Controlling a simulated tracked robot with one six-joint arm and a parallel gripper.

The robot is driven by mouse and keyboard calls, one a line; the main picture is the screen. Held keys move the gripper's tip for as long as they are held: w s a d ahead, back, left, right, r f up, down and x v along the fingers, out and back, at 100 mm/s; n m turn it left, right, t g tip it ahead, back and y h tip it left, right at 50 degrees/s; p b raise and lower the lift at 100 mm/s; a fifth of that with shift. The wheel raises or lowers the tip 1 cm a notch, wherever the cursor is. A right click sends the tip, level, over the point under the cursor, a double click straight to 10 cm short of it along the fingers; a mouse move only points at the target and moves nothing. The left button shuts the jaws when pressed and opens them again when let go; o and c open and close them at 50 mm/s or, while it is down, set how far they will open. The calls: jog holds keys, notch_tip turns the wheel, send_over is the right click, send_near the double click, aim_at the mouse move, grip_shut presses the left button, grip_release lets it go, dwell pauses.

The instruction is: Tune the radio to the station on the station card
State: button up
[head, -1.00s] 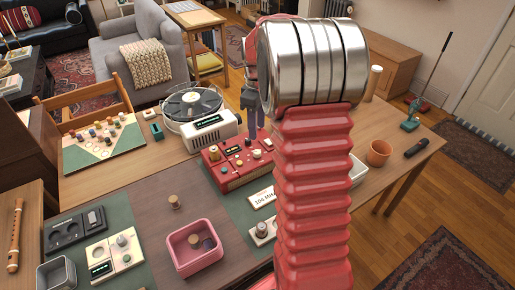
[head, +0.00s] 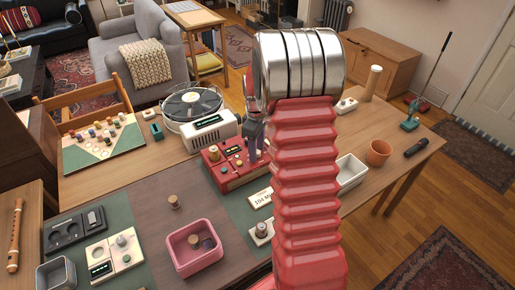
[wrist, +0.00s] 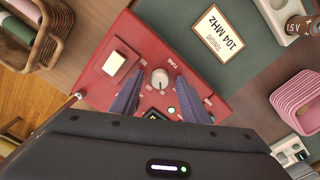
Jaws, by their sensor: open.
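The red radio (head: 226,181) sits on the table, its right part partly hidden by my gripper and arm. In the wrist view the red radio (wrist: 94,85) shows a pale round knob (wrist: 160,77) marked TUNE, a cream square button (wrist: 114,63) and a small dark display (wrist: 155,114), which is mostly cut off. The station card (wrist: 218,34) reads 104 MHz; it also lies beside the radio in the head view (head: 260,199). My gripper (wrist: 158,82) is open above the radio, with a finger on each side of the knob. I cannot tell whether they touch it.
A white radio-like box (head: 211,131) and a turntable (head: 190,103) stand behind the radio. A pink bin (head: 194,262) is in front. A wicker basket (wrist: 48,40) shows in the wrist view.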

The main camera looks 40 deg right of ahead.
jog(key=shift+c, duration=0.7)
jog(key=c, duration=0.9)
jog(key=shift+d, duration=0.1)
